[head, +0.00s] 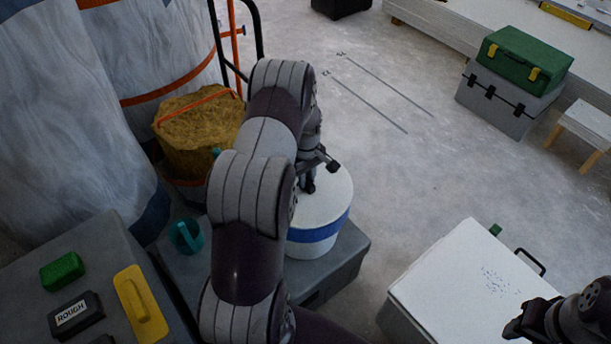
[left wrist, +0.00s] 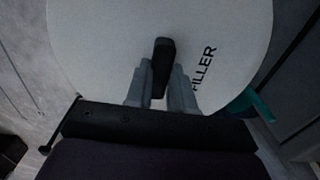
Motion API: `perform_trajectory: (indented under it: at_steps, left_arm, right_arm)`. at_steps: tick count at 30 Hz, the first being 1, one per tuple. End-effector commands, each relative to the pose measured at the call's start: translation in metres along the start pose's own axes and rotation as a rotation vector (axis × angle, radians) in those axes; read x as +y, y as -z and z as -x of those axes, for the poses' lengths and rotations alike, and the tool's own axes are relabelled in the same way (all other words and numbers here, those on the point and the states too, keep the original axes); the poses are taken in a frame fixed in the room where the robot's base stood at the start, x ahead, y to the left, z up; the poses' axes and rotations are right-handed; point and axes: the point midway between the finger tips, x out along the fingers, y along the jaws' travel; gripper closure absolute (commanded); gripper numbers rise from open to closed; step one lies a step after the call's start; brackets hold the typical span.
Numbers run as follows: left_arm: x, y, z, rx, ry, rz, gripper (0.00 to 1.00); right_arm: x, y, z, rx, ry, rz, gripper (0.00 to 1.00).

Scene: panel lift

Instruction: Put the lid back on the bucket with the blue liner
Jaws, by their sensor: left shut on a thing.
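A white bucket with a blue band (head: 318,236) stands on a grey box, partly hidden behind my left arm. A round white lid (head: 335,190) covers the bucket's top in the head view; I cannot tell if it is fully seated. In the left wrist view the lid (left wrist: 100,50) fills most of the picture, with the word FILLER on it. My left gripper (head: 312,184) is over the lid, shut on its black handle (left wrist: 163,55).
The grey box (head: 345,258) also carries a teal container (head: 187,236). A white-topped box (head: 465,285) is by my right gripper. A grey surface at lower left holds a yellow float (head: 140,305) and a ROUGH block (head: 76,316).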

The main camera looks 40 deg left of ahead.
Motion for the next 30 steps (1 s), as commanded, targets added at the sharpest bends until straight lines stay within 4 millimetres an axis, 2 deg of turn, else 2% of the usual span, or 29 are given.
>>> perform_trajectory:
  at_steps: [14,15,17,23,24,26,30]
  left_arm:
    - [0.0001,0.0001,-0.0001,0.000,0.000,0.000,1.00]
    - [0.0001,0.0001,-0.0001,0.000,0.000,0.000,0.68]
    - [0.0001,0.0001,-0.0001,0.000,0.000,0.000,0.48]
    - [0.0000,0.0000,-0.0002,0.000,0.000,0.000,0.47]
    - [-0.0001,-0.0001,-0.0004,0.000,0.000,0.000,0.41]
    - [-0.0001,-0.0001,-0.0004,0.000,0.000,0.000,0.22]
    - [-0.0001,-0.0001,-0.0004,0.000,0.000,0.000,0.22]
  right_arm:
    - [0.0000,0.0004,0.0031,0.000,0.000,0.000,0.57]
    - [0.0000,0.0004,0.0031,0.000,0.000,0.000,0.57]
    - [0.0000,0.0004,0.0031,0.000,0.000,0.000,0.57]
    - [0.0000,0.0004,0.0031,0.000,0.000,0.000,0.57]
    - [0.0000,0.0004,0.0030,0.000,0.000,0.000,0.57]
    - [0.0000,0.0004,0.0030,0.000,0.000,0.000,0.57]
    - [0.0000,0.0004,0.0030,0.000,0.000,0.000,0.57]
